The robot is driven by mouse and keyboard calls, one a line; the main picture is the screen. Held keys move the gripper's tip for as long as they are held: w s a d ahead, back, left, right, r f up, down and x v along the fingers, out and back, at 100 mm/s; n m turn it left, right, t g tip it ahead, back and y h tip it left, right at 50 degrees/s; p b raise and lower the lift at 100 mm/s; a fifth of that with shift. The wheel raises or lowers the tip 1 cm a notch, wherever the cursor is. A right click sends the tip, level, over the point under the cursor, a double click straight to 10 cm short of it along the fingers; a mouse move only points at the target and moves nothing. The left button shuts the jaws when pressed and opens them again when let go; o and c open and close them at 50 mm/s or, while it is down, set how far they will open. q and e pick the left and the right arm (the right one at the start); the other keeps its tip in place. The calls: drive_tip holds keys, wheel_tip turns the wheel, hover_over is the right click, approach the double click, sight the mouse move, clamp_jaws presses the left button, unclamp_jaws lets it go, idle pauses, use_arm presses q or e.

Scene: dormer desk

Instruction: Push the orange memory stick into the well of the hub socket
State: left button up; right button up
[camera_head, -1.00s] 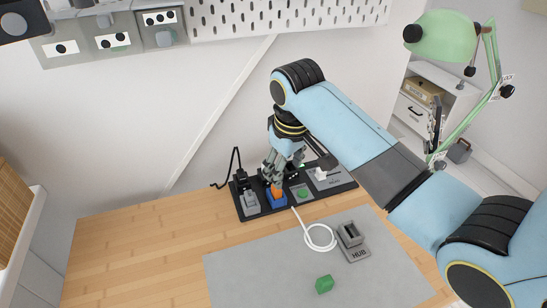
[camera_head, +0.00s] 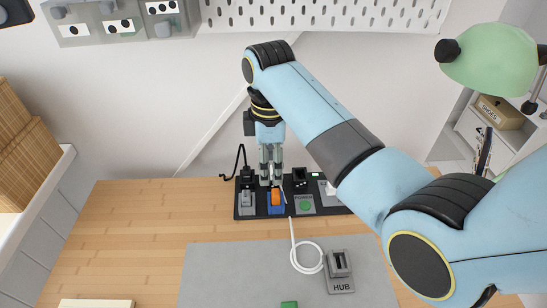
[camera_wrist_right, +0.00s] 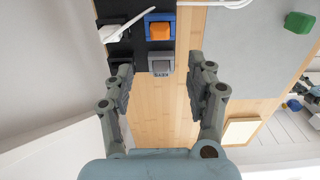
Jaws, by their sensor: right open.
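The orange memory stick (camera_head: 277,197) stands in a blue holder (camera_head: 276,210) on the black tray. It also shows at the top of the right wrist view (camera_wrist_right: 159,31). My right gripper (camera_head: 271,182) is open and empty, close behind and above the stick in the head view. In the wrist view the stick lies beyond the fingertips (camera_wrist_right: 163,74), not between them. The hub socket (camera_head: 340,268), a grey block with a dark well marked HUB, sits on the grey mat (camera_head: 225,275) to the front right. My left gripper is out of view.
The black tray (camera_head: 242,213) also holds a grey block (camera_head: 247,199), a green-topped holder (camera_head: 305,206) and other small parts. A white cable (camera_head: 296,262) loops beside the hub. A green block (camera_head: 289,304) lies at the front edge. The wooden desk (camera_head: 135,230) is clear at left.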

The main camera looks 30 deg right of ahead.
sight(276, 199)
drive_tip(key=f, duration=0.4)
drive_tip(key=f+b, duration=0.1)
drive_tip(key=f, duration=0.4)
drive_tip(key=shift+s+d, duration=0.15)
drive_tip(key=shift+d, duration=0.05)
drive_tip(key=shift+f, duration=0.5)
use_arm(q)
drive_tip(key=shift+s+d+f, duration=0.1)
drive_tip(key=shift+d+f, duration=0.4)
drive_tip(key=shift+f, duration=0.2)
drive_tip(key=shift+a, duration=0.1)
use_arm(e)
drive_tip(key=shift+c, duration=0.8)
clamp_jaws()
